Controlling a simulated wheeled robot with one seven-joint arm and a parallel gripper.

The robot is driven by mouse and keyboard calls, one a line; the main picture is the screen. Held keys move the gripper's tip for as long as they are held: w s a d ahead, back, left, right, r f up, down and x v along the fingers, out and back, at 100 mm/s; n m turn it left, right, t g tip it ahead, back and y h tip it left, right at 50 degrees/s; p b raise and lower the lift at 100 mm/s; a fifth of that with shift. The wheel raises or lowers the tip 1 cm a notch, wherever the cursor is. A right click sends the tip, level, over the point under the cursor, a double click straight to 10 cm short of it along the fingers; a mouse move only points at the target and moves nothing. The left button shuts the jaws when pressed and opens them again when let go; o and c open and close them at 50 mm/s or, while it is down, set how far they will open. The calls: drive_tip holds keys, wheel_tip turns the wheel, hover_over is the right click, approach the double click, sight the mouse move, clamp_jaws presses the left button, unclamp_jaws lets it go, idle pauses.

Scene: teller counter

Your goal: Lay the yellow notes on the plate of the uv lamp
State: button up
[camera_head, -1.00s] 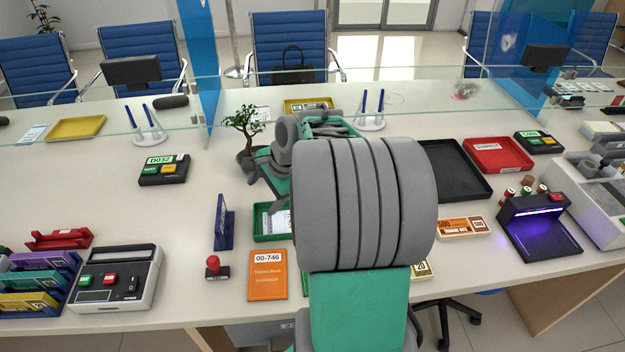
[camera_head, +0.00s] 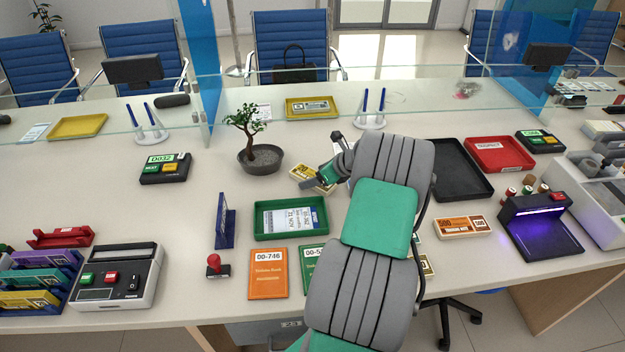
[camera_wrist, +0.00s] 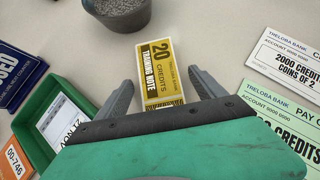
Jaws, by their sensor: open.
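The yellow notes (camera_head: 313,179), a banded stack marked 20 credits, lie on the counter right of the bonsai pot. In the wrist view the yellow notes (camera_wrist: 160,72) point away from me, their near end between my two fingers. My gripper (camera_wrist: 160,84) is open, one finger on each side of the stack, not pressed on it. In the head view my gripper (camera_head: 322,178) is at the notes, partly hidden by my arm. The uv lamp (camera_head: 537,205) glows purple at the right of the counter. Its dark plate (camera_head: 552,241) is bare.
The bonsai pot (camera_head: 262,158) stands just left of the notes. A green tray (camera_head: 258,236) is in front. Printed slips (camera_wrist: 290,65) lie right of my gripper in the wrist view. Orange notes (camera_head: 462,228) and a black tray (camera_head: 462,170) lie between my arm and the lamp.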

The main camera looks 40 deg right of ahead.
drive_tip(key=shift+c, duration=0.2)
drive_tip(key=c, duration=1.6)
drive_tip(key=shift+r, duration=0.15)
drive_tip(key=shift+c, duration=0.2)
